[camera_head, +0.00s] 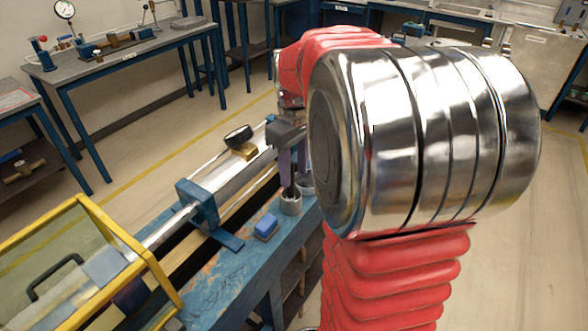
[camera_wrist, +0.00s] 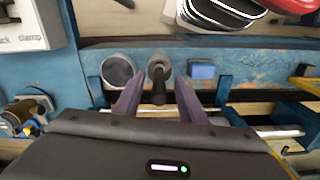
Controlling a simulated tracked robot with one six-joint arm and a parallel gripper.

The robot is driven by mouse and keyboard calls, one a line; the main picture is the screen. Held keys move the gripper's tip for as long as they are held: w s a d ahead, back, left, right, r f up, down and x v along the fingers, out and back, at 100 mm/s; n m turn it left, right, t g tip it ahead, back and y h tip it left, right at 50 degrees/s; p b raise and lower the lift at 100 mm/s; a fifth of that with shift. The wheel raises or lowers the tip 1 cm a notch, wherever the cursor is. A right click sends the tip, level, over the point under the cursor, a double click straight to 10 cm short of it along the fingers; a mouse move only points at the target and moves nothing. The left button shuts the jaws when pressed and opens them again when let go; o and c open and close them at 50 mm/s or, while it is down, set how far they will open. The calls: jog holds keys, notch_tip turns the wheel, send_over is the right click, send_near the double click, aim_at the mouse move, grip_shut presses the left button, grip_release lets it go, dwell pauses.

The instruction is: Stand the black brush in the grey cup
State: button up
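The grey cup (camera_head: 291,206) stands upright on the blue bench. It also shows in the wrist view (camera_wrist: 165,60). The black brush (camera_wrist: 158,88) stands roughly upright with its lower end inside the cup's rim. Its dark shaft also shows in the head view (camera_head: 291,189), below my gripper (camera_head: 292,172). In the wrist view my gripper (camera_wrist: 158,84) is open, its two purple fingers on either side of the brush with a clear gap on each side. The inside of the cup is mostly hidden by the brush.
A blue block (camera_head: 267,228) lies beside the cup, and a larger dark-mouthed round holder (camera_wrist: 117,71) stands on its other side. A steel cylinder (camera_head: 232,184) on the bench runs behind. A yellow-framed box (camera_head: 90,262) is at the front left.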

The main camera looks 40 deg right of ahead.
jog(key=shift+r, duration=0.15)
notch_tip(320, 180, up, 14)
jog(key=shift+f, duration=0.25)
dwell(0.5)
dwell(1.3)
